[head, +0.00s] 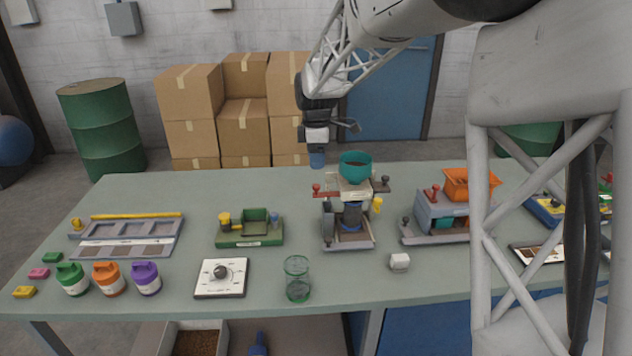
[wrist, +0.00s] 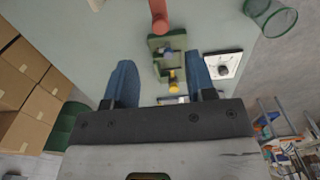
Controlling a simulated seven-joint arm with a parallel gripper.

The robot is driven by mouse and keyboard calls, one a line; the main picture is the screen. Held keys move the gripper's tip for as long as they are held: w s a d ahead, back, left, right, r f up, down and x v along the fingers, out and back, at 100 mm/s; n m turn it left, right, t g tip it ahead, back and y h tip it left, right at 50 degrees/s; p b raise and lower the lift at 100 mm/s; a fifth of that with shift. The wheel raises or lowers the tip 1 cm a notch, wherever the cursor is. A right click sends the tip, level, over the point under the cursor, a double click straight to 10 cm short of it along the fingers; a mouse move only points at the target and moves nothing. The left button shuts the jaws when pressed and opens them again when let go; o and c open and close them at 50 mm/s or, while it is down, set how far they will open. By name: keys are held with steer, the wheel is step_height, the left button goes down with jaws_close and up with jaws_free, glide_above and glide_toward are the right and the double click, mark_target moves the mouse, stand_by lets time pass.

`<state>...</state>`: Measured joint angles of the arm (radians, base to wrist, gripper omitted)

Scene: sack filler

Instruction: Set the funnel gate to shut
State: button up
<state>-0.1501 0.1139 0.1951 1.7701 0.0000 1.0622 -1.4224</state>
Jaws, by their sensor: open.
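The sack filler (head: 348,240) stands mid-table in the head view, with a teal funnel (head: 355,170) on top. Below the funnel, a lever with a red knob (head: 316,188) sticks out left and a dark-knobbed arm (head: 383,179) sticks out right. I cannot tell which one is the gate, or its setting. My gripper (head: 317,160) hangs by the table's back edge, left of and apart from the funnel. In the wrist view my gripper (wrist: 159,65) is open, with nothing between its blue fingers. A reddish rod-like part (wrist: 158,14) shows ahead of them.
A green device (head: 250,230) is left of the filler; a grey-blue machine with an orange hopper (head: 470,184) is right. The table's back left (head: 200,190) is clear.

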mark_target(316, 185)
steer(key=shift+f, duration=0.1)
steer(key=shift+f, duration=3.8)
jaws_close()
